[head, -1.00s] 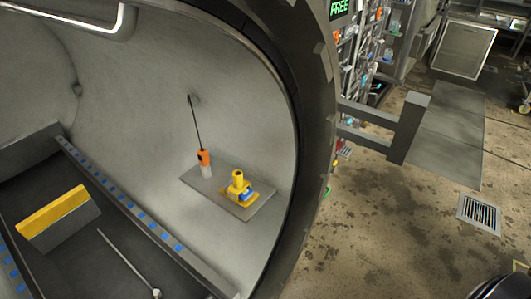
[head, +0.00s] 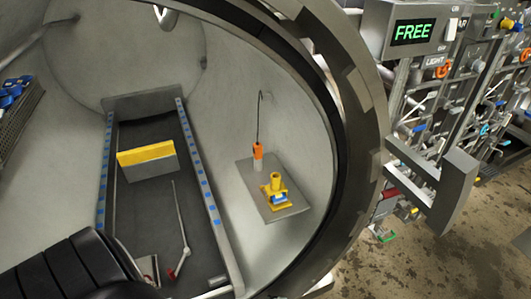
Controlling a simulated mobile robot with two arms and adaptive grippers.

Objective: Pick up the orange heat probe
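The orange heat probe (head: 257,151) stands upright on a small grey shelf (head: 289,211) on the right inner wall of the open round chamber. It has an orange body above a pale lower part, and a thin dark cable rises from its top to the wall. A yellow fitting with a blue part (head: 276,189) sits on the same shelf, in front of the probe and slightly right. Part of my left arm shows as a black ribbed shape at the lower left. Neither gripper's fingers are in view.
The chamber's thick dark rim (head: 352,120) curves between the shelf and the outside. A yellow-topped block (head: 146,155) and a thin rod (head: 181,222) lie on the chamber floor. Outside right are a grey bracket (head: 452,190) and a control panel reading FREE (head: 411,32).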

